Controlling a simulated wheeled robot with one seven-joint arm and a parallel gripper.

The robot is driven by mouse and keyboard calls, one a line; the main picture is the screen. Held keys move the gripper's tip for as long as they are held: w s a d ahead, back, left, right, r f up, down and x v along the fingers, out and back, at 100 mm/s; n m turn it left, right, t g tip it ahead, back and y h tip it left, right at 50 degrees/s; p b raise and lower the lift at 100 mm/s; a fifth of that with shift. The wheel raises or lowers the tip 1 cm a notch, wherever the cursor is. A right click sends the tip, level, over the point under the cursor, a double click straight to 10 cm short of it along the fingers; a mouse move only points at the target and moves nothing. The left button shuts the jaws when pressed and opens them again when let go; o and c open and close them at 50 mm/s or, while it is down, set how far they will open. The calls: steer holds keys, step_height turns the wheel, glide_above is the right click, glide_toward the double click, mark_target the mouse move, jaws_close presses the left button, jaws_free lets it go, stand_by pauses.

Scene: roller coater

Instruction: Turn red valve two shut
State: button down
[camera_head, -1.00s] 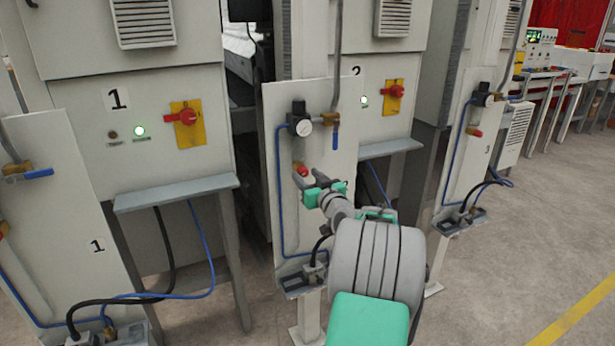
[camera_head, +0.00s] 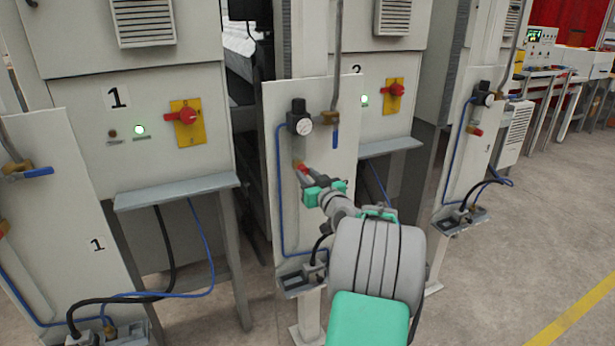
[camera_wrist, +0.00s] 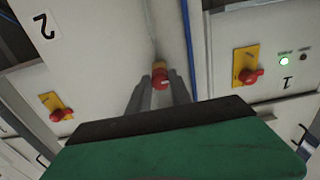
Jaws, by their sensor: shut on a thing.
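The red valve (camera_head: 301,167) sits low on the middle panel (camera_head: 345,110), below a round gauge. My gripper (camera_head: 304,178) reaches it from the front right and is shut on it. In the wrist view the red valve (camera_wrist: 161,82) lies between my two fingertips (camera_wrist: 161,86), with its brass body just beyond. The fingers cover part of the red valve in the head view, so its exact turn is hard to read.
A gauge (camera_head: 304,126) and a blue-handled valve (camera_head: 335,138) are above on the same panel. A blue hose (camera_head: 281,200) runs down the panel's left side. Red switches on yellow plates (camera_head: 188,124) are on the cabinets behind. Open floor (camera_head: 520,260) lies to the right.

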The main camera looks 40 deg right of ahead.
steer(key=shift+m, duration=0.3)
steer(key=m+b, duration=0.1)
steer(key=m, duration=0.7)
steer(key=shift+a, duration=0.1)
steer(key=m, duration=0.2)
steer(key=m+p, duration=0.1)
steer(key=m, duration=0.1)
steer(key=shift+r+m, duration=0.2)
steer(key=shift+m, duration=0.1)
steer(key=m+p, duration=0.2)
steer(key=m, duration=0.2)
steer(key=shift+m, duration=0.4)
steer(key=shift+p, duration=0.3)
steer(key=c, duration=1.2)
jaws_free()
steer(key=shift+o, duration=0.2)
